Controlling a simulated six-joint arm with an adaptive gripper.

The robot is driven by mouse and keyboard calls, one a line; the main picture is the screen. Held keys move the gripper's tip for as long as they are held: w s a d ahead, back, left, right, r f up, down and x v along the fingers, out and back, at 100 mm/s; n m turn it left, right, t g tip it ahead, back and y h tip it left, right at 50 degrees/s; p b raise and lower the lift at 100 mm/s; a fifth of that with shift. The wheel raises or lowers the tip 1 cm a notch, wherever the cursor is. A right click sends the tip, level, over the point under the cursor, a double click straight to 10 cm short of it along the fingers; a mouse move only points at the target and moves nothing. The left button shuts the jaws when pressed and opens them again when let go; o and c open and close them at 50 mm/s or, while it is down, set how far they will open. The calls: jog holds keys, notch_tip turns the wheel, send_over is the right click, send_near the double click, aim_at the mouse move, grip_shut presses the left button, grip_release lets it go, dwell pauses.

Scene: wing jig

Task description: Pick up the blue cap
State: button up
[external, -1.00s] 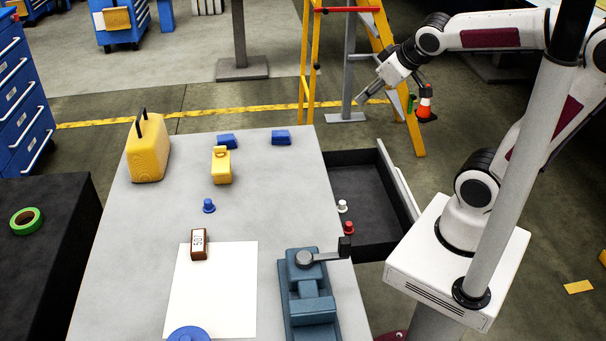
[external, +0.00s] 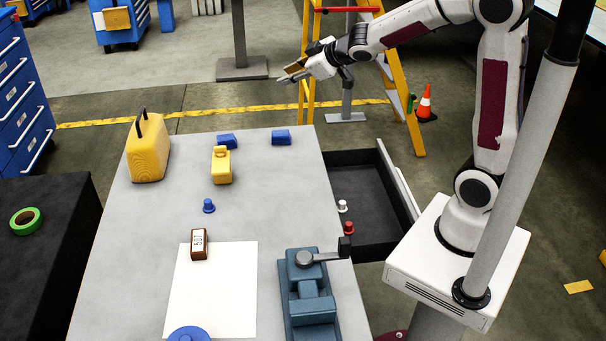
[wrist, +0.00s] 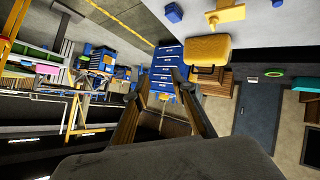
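My gripper (external: 288,73) is in the air beyond the table's far edge, well away from the cap. In the wrist view, my gripper (wrist: 162,82) has its two fingers apart with nothing between them.
A yellow case (external: 147,148) and two blue blocks (external: 281,137) stand toward the far side. A blue vise (external: 311,300) sits at the front right. The open drawer (external: 368,207) holds white and red caps. A yellow ladder (external: 400,95) stands behind.

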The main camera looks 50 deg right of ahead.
jog(key=w+a+f+n+y, duration=0.3)
jog(key=w+a+f, duration=0.2)
jog(key=w, duration=0.1)
jog(key=n+g+y, duration=0.5)
jog(key=g+y, duration=0.2)
jog(key=y, duration=0.2)
send_near(208, 200)
jog(key=shift+s+d+r, duration=0.45)
jog(key=shift+s+r, duration=0.2)
jog(key=shift+t, duration=0.3)
jog(key=shift+x, duration=3.4)
jog(key=shift+f, duration=0.1)
jog(key=shift+d+f+x, duration=0.1)
jog(key=shift+f+x, duration=0.05)
jog(key=shift+x, duration=1.15)
jog(key=shift+d+f+x, duration=0.1)
jog(key=shift+f+x, duration=0.1)
jog(key=shift+x, duration=1.05)
jog(key=shift+w, duration=0.1)
